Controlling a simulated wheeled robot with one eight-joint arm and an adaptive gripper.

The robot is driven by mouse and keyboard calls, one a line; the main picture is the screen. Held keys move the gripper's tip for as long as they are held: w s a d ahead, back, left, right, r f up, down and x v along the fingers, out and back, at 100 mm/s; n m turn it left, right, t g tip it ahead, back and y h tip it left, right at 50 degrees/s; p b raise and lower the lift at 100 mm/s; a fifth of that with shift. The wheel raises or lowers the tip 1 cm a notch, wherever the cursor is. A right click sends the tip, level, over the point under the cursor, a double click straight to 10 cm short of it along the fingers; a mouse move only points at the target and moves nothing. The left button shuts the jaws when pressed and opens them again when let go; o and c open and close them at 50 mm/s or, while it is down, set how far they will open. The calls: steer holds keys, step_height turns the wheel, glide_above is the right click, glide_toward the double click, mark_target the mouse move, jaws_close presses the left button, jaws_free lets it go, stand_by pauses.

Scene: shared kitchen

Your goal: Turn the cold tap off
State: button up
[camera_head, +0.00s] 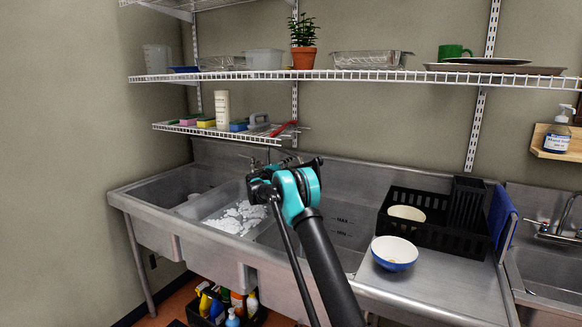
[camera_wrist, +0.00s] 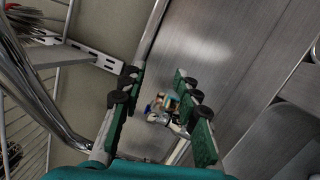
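The metal tap fittings (camera_head: 250,158) are at the back wall of the large sink in the head view. My arm partly covers them, and I cannot tell the cold handle from the hot one. In the wrist view a thick chrome pipe (camera_wrist: 40,95) curves along the left, outside my fingers. A small shiny item with blue and orange colours (camera_wrist: 165,107) shows between and beyond the fingers; I cannot tell what it is. My gripper (camera_wrist: 157,84) has its two green fingers apart, with nothing visibly held. In the head view its fingertips are hidden behind my teal wrist.
Wire shelves (camera_head: 350,75) hang above the sink, the lower one (camera_head: 215,131) close above the tap area. A black dish rack (camera_head: 435,235) and a blue-and-white bowl (camera_head: 394,253) stand on the right drainboard. White pieces (camera_head: 240,216) lie in the middle basin.

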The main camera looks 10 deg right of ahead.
steer(key=shift+d, duration=0.1)
jaws_close()
stand_by(0.4)
steer(key=shift+d, duration=0.1)
steer(key=shift+w+d+n+t+y, duration=0.3)
steer(key=shift+n+t+y, duration=0.75)
steer(key=shift+y, duration=0.6)
steer(key=shift+w+d+n+t+y, duration=0.15)
steer(key=shift+w+n+t+y, duration=0.45)
steer(key=shift+n+y, duration=0.9)
steer(key=shift+w+d+n+t+y, duration=0.25)
steer(key=shift+n+t+y, duration=0.75)
steer(key=shift+y, duration=0.85)
jaws_free()
